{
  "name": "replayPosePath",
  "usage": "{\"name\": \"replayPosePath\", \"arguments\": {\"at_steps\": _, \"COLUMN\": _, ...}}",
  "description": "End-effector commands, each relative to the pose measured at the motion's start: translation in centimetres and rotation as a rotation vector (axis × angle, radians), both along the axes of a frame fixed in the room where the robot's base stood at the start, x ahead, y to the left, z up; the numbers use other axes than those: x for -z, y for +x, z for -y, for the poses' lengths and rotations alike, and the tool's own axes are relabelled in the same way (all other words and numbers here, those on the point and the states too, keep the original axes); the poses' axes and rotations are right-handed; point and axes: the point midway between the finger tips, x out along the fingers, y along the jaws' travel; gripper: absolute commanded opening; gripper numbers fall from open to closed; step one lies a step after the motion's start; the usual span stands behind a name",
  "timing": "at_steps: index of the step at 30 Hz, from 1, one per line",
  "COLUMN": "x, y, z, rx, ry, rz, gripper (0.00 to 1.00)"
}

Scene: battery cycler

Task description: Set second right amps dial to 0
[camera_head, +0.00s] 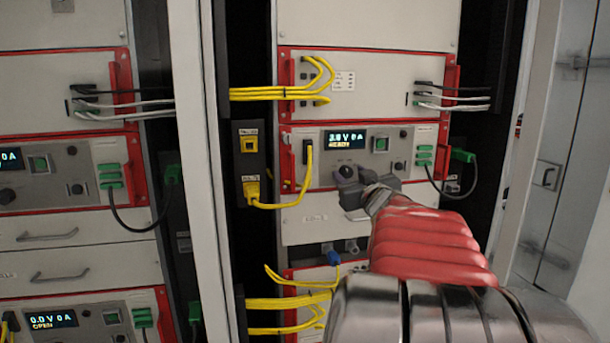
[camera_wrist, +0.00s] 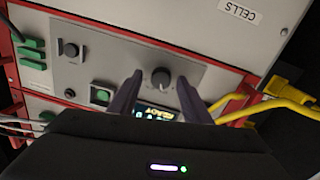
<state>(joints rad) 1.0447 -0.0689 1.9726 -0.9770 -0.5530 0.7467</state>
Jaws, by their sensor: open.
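The cycler unit with the lit display (camera_head: 345,140) sits in the right rack. Its large black round dial (camera_head: 346,171) is below the display. The dial (camera_wrist: 160,76) also shows in the wrist view, where the panel appears roughly upside down. My gripper (camera_wrist: 160,82) is open, with one dark finger on each side of the dial. Contact between fingers and dial cannot be made out. In the head view my gripper (camera_head: 357,186) is at the panel just below and right of the dial. The display is partly hidden in the wrist view, and its digits are unclear.
A green button (camera_head: 380,144) and a smaller black knob (camera_head: 399,166) sit right of the display. Yellow cables (camera_head: 300,190) hang at the left, and a green-plugged cable (camera_head: 440,185) loops at the right. Red handles flank the panel. A white rack post (camera_head: 205,150) stands left.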

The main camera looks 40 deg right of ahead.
Motion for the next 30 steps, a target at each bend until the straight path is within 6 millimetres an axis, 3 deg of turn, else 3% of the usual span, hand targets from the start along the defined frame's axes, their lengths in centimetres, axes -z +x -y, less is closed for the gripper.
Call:
{"name": "replayPosePath", "arguments": {"at_steps": 3, "x": -0.01, "y": 0.10, "z": -0.10, "rx": -0.002, "ry": 0.000, "rz": 0.000, "gripper": 0.44}}
{"name": "replayPosePath", "arguments": {"at_steps": 21, "x": 0.03, "y": 0.36, "z": 0.34, "rx": -0.006, "ry": 0.001, "rz": -0.001, "gripper": 0.03}}
{"name": "replayPosePath", "arguments": {"at_steps": 30, "x": -0.04, "y": 0.34, "z": -0.27, "rx": -0.005, "ry": -0.025, "rz": -0.015, "gripper": 0.03}}
